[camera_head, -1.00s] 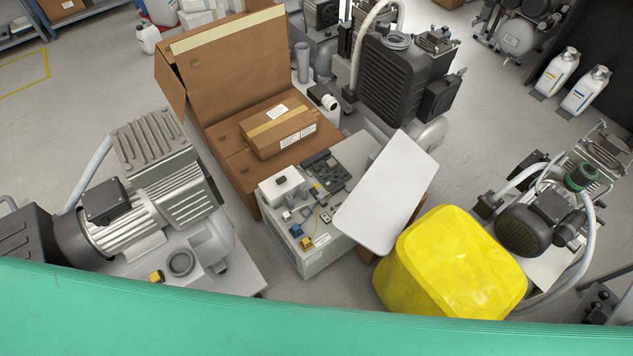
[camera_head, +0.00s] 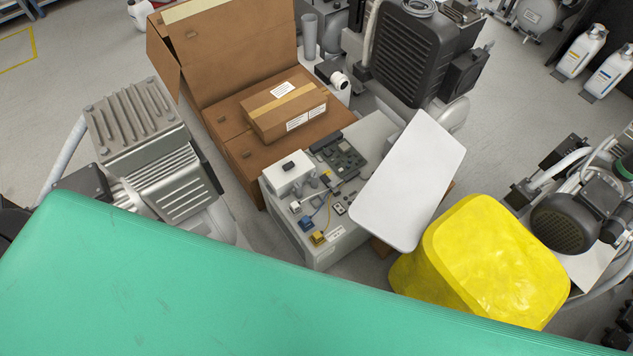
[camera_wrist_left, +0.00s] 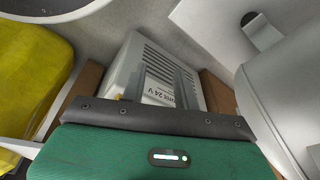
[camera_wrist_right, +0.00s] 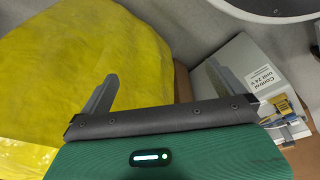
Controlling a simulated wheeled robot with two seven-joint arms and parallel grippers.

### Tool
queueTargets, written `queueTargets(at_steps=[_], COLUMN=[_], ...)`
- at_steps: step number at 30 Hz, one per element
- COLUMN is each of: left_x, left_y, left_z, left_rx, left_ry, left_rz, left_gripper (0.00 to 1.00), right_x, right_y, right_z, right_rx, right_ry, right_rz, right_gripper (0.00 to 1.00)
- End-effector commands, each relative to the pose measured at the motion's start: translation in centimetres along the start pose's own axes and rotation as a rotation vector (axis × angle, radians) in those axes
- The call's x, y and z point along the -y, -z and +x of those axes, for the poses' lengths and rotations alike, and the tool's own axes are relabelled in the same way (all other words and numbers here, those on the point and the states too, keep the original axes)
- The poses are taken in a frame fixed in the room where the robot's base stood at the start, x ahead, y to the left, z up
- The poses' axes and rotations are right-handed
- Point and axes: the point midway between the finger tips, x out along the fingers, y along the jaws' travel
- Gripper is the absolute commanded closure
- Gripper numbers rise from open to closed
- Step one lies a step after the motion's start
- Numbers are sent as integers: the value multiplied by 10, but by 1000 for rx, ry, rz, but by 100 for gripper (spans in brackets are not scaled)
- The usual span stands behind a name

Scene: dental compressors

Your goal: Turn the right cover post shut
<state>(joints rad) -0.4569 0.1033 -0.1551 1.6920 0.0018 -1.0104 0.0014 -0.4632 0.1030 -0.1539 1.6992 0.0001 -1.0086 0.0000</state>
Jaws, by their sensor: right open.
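The control unit (camera_head: 318,245) is a light grey box with a circuit board (camera_head: 338,155) and small parts on its top. A white cover panel (camera_head: 410,180) stands tilted at its right side. I cannot make out the right cover post. In the left wrist view the unit (camera_wrist_left: 138,68) shows vents and a "24 V" label. My left gripper (camera_wrist_left: 160,88) has its fingers apart, with nothing seen between them. My right gripper (camera_wrist_right: 160,88) is open and empty, in front of yellow sheeting, with the control unit (camera_wrist_right: 245,62) to its right. Neither gripper shows in the head view.
A yellow covered object (camera_head: 480,260) stands right of the unit. An open cardboard carton (camera_head: 225,60) holding a taped box (camera_head: 285,105) is behind it. Compressors stand at left (camera_head: 150,140), back (camera_head: 420,50) and right (camera_head: 570,220). A green surface fills the bottom of the head view.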

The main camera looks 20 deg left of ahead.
Motion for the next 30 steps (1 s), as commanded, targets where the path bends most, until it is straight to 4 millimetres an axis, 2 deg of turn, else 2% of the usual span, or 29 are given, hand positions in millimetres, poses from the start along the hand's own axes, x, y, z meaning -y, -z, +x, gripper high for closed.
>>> queueTargets(at_steps=[2, 6, 9, 12, 15, 18, 25, 30], left_x=[1, 0, -1, -4, -10, -14, -16, -10], left_y=[15, 39, 55, 76, 106, 135, 208, 264], left_z=[-11, -43, -60, -68, -65, -54, -24, -8], left_rx=[-19, -38, -45, -45, -30, -6, 54, 104], left_ry=[0, -5, -14, -29, -50, -67, -84, -75], left_rz=[-3, -9, -12, -12, -10, -9, -10, -24], left_gripper=[69, 69, 69, 69, 69, 69, 69, 69], right_x=[-1, -1, -1, 1, 4, 7, 15, 21], right_y=[13, 29, 36, 38, 40, 41, 46, 51], right_z=[-13, -53, -83, -112, -138, -152, -166, -169], right_rx=[-22, -50, -72, -101, -132, -157, -210, -246], right_ry=[-1, -3, -2, 1, 7, 15, 33, 48], right_rz=[2, 5, 6, 7, 5, 3, -1, -4], right_gripper=[0, 0, 0, 0, 0, 0, 0, 0])
